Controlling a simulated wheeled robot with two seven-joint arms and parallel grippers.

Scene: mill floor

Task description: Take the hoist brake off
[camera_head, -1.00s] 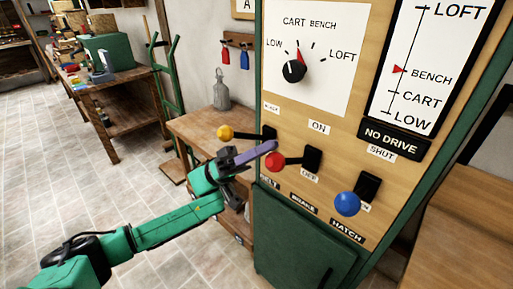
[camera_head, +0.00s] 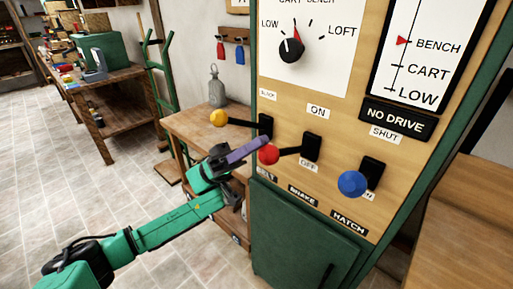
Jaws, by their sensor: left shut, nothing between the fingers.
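The brake lever has a red knob (camera_head: 268,156) on a dark arm and sticks out from the panel (camera_head: 350,125). An ON label (camera_head: 318,112) is above its slot, and an OFF label (camera_head: 308,166) and a BRAKE label (camera_head: 302,196) are below. My left gripper (camera_head: 264,141) is shut and empty, its purple fingers just above the red knob. They look close to or against its top; I cannot tell whether they touch. My right gripper does not show.
A yellow-knobbed lever (camera_head: 219,118) stands left of the brake lever and a blue-knobbed HATCH lever (camera_head: 352,184) right. A dial (camera_head: 291,48) and a height scale (camera_head: 428,50) are above. A wooden bench (camera_head: 190,122) stands left of the panel.

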